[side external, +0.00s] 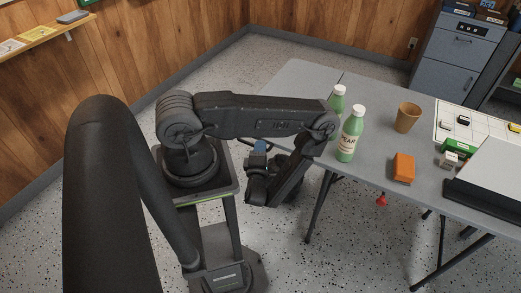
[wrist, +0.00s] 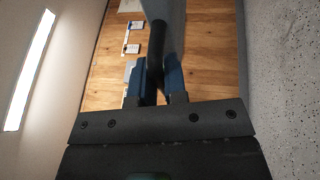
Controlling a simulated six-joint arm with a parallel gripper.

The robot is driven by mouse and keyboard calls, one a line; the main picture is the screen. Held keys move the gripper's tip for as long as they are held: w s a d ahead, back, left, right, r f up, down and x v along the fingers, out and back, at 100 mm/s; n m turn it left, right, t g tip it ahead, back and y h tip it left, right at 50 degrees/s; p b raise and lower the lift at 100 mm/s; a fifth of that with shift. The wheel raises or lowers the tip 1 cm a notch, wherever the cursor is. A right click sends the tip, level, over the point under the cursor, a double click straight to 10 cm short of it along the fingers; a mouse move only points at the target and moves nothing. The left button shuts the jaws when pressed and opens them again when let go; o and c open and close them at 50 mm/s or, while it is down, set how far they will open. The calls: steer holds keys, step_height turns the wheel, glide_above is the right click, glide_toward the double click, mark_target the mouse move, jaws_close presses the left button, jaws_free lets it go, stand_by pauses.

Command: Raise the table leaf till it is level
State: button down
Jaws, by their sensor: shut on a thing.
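The grey table leaf (side external: 300,76) is the left end of the folding table, left of a dark seam. In the side view its far edge runs nearly in line with the tabletop (side external: 375,120), so it looks about level; a small tilt cannot be ruled out. My gripper (side external: 262,147) is at the leaf's left end, low behind my forearm. In the wrist view my gripper (wrist: 156,68) has its blue fingers shut on a dark bar (wrist: 156,38) at the grey leaf (wrist: 173,14). My arm hides the leaf's near left part and the grip in the side view.
Two green bottles (side external: 350,136) stand close to the seam, beside my wrist. A brown cup (side external: 407,117), an orange block (side external: 403,167) and a white board (side external: 470,123) are farther right. A red knob (side external: 381,199) hangs under the table's front edge. Speckled floor is free in front.

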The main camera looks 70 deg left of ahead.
steer(key=shift+r, duration=0.2)
steer(key=c, duration=1.2)
jaws_free()
steer(key=shift+f, duration=0.1)
steer(key=shift+d, duration=0.1)
steer(key=v, duration=0.7)
steer(key=shift+s+d+f, duration=0.1)
steer(key=shift+d, duration=0.05)
